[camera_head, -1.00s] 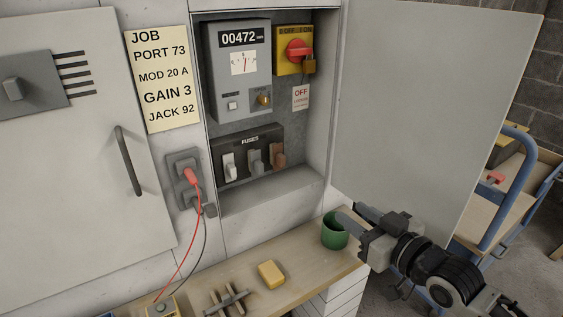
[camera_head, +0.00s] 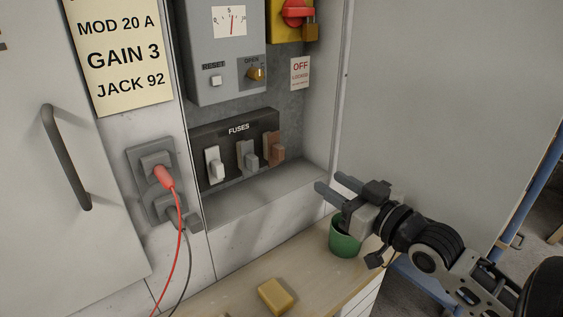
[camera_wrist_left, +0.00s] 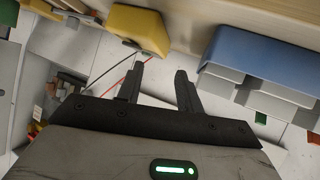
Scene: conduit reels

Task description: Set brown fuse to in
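The brown fuse (camera_head: 275,148) is the rightmost of three fuses in the dark fuse block (camera_head: 238,129), inside the open cabinet. A grey fuse (camera_head: 249,155) and a white fuse (camera_head: 214,164) stand to its left. My right gripper (camera_head: 330,187) is open and empty, in front of the cabinet, to the right of and below the brown fuse, apart from it. It points toward the cabinet's lower right edge. My left gripper (camera_wrist_left: 160,85) shows only in the left wrist view. Its fingers are apart with nothing between them.
The cabinet door (camera_head: 435,110) stands open on the right. A green cup (camera_head: 344,240) is on the wooden shelf behind my right gripper, and a yellow block (camera_head: 275,295) lies on the shelf. A red plug (camera_head: 163,175) with a cable sits in the socket at left.

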